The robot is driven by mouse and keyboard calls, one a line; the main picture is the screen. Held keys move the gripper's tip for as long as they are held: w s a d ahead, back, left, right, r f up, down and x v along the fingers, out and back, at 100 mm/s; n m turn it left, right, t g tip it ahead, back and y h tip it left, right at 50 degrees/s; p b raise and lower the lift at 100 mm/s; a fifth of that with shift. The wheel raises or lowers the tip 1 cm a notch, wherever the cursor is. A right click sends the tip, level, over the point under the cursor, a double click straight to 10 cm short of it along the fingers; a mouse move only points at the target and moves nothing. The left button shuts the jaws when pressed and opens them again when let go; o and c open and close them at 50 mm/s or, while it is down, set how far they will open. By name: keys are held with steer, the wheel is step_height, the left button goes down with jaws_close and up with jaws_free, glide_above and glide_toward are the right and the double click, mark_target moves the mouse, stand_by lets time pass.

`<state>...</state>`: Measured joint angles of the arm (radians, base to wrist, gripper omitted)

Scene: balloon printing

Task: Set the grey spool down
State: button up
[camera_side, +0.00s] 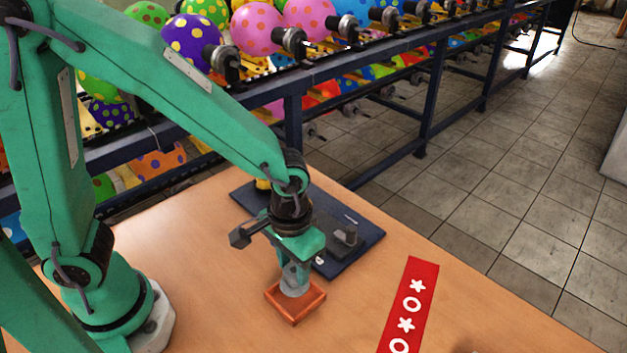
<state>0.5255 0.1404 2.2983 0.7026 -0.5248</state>
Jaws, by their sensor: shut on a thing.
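The grey spool (295,290) shows low between the jaws of my gripper (293,275), which is shut on it. My gripper points down. The spool is over or inside a small square orange-brown tray (313,307) on the wooden table. I cannot tell whether the spool touches the tray floor, since the near rim and my jaws hide part of it.
A dark blue board (358,250) with a grey block (345,236) lies behind my gripper. A red strip (424,280) with white marks lies to the right. Racks of spotted balloons (257,30) stand behind the table. The table's front left (220,310) is clear.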

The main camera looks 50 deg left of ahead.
mark_target(293, 270)
steer(key=shift+f, duration=2)
steer(key=shift+f, duration=0.15)
steer(key=o, duration=0.8)
steer(key=shift+o, duration=0.2)
step_height(293, 270, up, 12)
steer(key=shift+r, duration=0.2)
